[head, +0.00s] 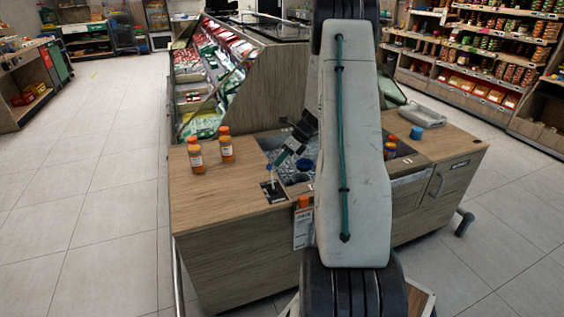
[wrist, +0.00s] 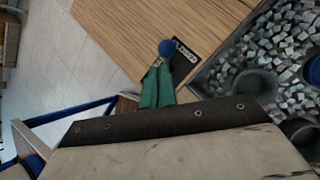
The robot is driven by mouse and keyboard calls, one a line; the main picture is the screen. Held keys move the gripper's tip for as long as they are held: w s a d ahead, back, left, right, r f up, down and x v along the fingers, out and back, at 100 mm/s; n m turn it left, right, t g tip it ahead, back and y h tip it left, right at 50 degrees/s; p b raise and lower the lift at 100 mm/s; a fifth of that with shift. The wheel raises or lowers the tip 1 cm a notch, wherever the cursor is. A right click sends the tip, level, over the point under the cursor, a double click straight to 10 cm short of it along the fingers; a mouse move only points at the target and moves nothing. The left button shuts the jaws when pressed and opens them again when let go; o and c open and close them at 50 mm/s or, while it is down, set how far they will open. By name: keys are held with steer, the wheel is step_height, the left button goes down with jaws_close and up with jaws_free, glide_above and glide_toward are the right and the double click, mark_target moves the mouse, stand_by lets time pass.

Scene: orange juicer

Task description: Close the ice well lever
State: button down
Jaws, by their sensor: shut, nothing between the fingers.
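The ice well lever (head: 270,170) stands at a black plate (head: 273,191) on the wooden counter, left of the ice well (head: 290,180). In the wrist view its round blue knob (wrist: 166,48) shows just beyond my fingertips, over the black labelled plate (wrist: 185,58). My gripper (head: 280,161) is close to the lever, with its green fingers shut and empty; they also show in the wrist view (wrist: 158,72). I cannot tell whether the fingertips touch the lever. The ice (wrist: 275,45) in the well is uncovered. The lower lever is partly hidden by my fingers.
Two orange juice bottles (head: 226,149) (head: 195,155) stand on the counter's left. More bottles (head: 390,148), a blue cup (head: 416,133) and a grey tray (head: 424,116) are on the right. Dark cups sit in the ice (wrist: 255,84). The counter's front left is clear.

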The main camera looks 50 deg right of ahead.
steer(key=shift+r, duration=0.45)
steer(key=s+d+r, duration=0.3)
steer(key=d+r, duration=0.5)
steer(key=r, duration=0.1)
steer(key=shift+s+d+r, duration=0.15)
steer(key=shift+d+r, duration=0.1)
stand_by(0.5)
